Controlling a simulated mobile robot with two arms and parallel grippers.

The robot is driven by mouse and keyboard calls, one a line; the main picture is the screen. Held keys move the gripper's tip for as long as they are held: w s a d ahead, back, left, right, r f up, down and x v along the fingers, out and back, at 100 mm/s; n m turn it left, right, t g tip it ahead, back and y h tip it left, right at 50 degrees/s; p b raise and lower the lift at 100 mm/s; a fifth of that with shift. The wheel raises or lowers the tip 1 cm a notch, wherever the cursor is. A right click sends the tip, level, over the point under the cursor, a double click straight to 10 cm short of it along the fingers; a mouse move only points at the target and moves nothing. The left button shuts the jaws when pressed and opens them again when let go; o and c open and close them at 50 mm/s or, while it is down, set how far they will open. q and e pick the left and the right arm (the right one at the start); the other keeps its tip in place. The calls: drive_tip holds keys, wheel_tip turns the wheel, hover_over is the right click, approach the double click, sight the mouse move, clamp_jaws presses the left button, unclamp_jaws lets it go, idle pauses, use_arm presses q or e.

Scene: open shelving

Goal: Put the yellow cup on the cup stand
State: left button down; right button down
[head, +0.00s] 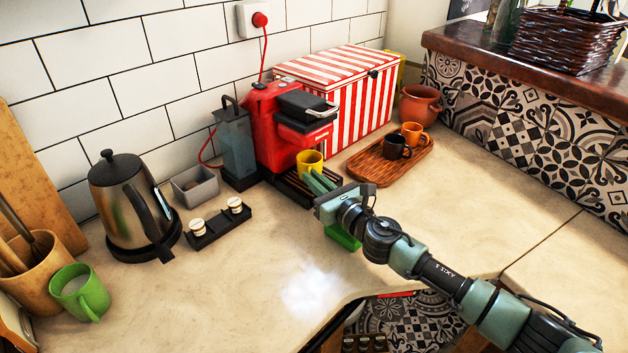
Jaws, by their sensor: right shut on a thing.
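The yellow cup (309,160) is upright at the front of the red coffee machine (277,127), over the slatted dark cup stand (287,184) at the machine's foot. I cannot tell whether the cup's base touches the slats. My right gripper (317,178) reaches in from the lower right and is shut on the cup, from its front side. The fingers hide the cup's lower part and some of the stand. My left gripper is not in view.
A wooden tray (371,180) with a black cup (397,147) and an orange cup (413,134) lies to the right. A kettle (122,203), pod holder (217,225) and green mug (80,291) stand left. A bright green thing (342,238) shows beneath my wrist.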

drive_tip(key=shift+f, duration=0.15)
drive_tip(key=c, duration=1.5)
unclamp_jaws()
drive_tip(key=shift+c, duration=0.2)
drive_tip(key=shift+r, duration=0.3)
drive_tip(key=v, duration=1.2)
drive_tip(key=shift+f, duration=0.15)
